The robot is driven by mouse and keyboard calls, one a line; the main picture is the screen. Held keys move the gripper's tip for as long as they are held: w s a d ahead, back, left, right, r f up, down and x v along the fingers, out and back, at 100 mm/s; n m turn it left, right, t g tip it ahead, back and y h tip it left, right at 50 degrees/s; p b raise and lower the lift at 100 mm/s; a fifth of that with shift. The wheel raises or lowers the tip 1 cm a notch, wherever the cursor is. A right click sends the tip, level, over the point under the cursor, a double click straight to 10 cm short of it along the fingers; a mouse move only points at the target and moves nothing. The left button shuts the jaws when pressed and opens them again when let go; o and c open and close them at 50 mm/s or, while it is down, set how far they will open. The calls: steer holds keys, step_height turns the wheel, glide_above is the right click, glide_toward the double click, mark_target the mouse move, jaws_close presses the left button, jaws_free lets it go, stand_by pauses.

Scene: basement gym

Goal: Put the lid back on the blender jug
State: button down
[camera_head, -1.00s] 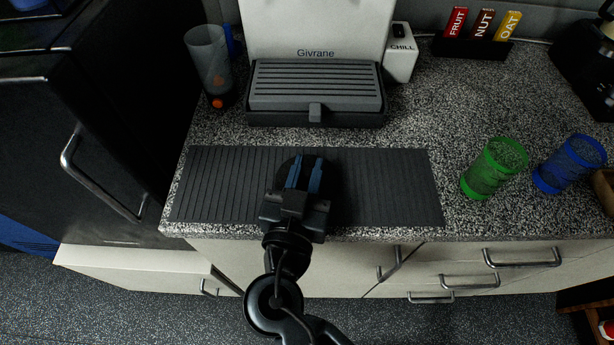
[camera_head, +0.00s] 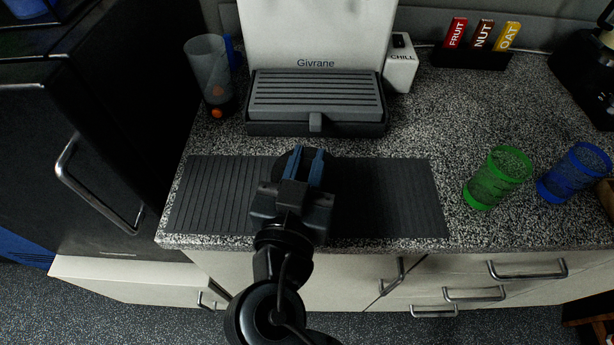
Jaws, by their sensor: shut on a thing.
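The blender jug (camera_head: 208,68) is a clear grey, open-topped cup on a dark base with an orange button, at the back left of the counter. A blue handle (camera_head: 233,54) shows behind its right side. My gripper (camera_head: 304,160) has blue fingers and is over the ribbed mat, to the right of and nearer than the jug. It is shut on a dark round thing, seemingly the lid (camera_head: 284,162), which is partly hidden behind the fingers. The lid is apart from the jug.
A white Givrane machine with a grey slatted tray (camera_head: 316,94) stands just beyond my gripper. The dark ribbed mat (camera_head: 400,200) lies along the counter's front. A green cup (camera_head: 497,178) and a blue cup (camera_head: 573,172) stand at right. A tall dark cabinet (camera_head: 110,150) borders the left.

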steer(key=shift+r, duration=0.9)
steer(key=d+b+v, duration=0.2)
steer(key=v, duration=0.7)
steer(key=s+d+f+b+v, duration=0.1)
steer(key=d+b+v, duration=0.1)
steer(key=v, duration=0.8)
steer(key=shift+a, duration=0.2)
